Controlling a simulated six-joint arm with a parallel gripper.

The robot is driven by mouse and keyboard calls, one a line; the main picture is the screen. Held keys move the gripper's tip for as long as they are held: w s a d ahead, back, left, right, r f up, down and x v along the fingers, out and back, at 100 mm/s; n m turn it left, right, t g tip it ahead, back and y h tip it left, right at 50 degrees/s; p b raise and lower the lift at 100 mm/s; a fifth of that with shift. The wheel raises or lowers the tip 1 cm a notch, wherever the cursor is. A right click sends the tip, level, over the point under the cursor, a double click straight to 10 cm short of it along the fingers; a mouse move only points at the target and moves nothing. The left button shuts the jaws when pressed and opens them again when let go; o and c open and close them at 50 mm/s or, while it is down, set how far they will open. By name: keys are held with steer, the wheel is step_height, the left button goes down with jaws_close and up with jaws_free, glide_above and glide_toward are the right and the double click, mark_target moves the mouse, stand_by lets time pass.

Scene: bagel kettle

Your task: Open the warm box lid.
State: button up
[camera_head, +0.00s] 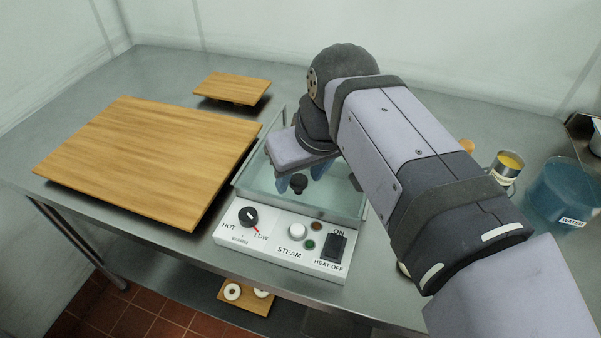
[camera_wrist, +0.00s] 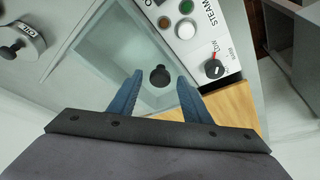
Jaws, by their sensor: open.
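The warm box (camera_head: 238,183) has glassy, pale green walls and a white control panel along its front. Its clear lid (camera_wrist: 128,50) looks flat and closed over the box, with a dark round knob (camera_head: 298,183) in the middle. The knob also shows in the wrist view (camera_wrist: 160,76). My gripper (camera_head: 300,177) is over the lid with its blue fingers pointing down. In the wrist view my gripper (camera_wrist: 160,79) is open, with the knob showing between the fingertips. I cannot tell how far the fingertips are above the lid. My arm hides the box's right rear part.
The control panel (camera_head: 280,243) has a dial, lights and a switch. A large wooden board (camera_head: 150,155) lies close on the left, a smaller one (camera_head: 233,87) behind. A yellow-filled can (camera_head: 507,167) and a blue water container (camera_head: 563,188) stand at the right.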

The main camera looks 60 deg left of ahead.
jaws_close()
steer(key=shift+w+a+r+p, duration=0.3)
steer(key=shift+w+a+p, duration=0.15)
steer(key=shift+p, duration=0.55)
steer(key=w+a+p, duration=0.3)
steer(key=p, duration=0.3)
steer(key=w+a+p, duration=0.4)
steer(key=p, duration=0.2)
steer(key=shift+a+r+p, duration=0.15)
steer(key=shift+r+p, duration=0.05)
steer(key=shift+p, duration=0.2)
steer(key=w+a+p, duration=0.1)
steer(key=p, duration=0.1)
steer(key=w+a+p, duration=0.1)
steer(key=p, duration=0.1)
steer(key=shift+a+f, duration=0.1)
steer(key=shift+f, duration=0.2)
jaws_free()
steer(key=shift+f, duration=0.1)
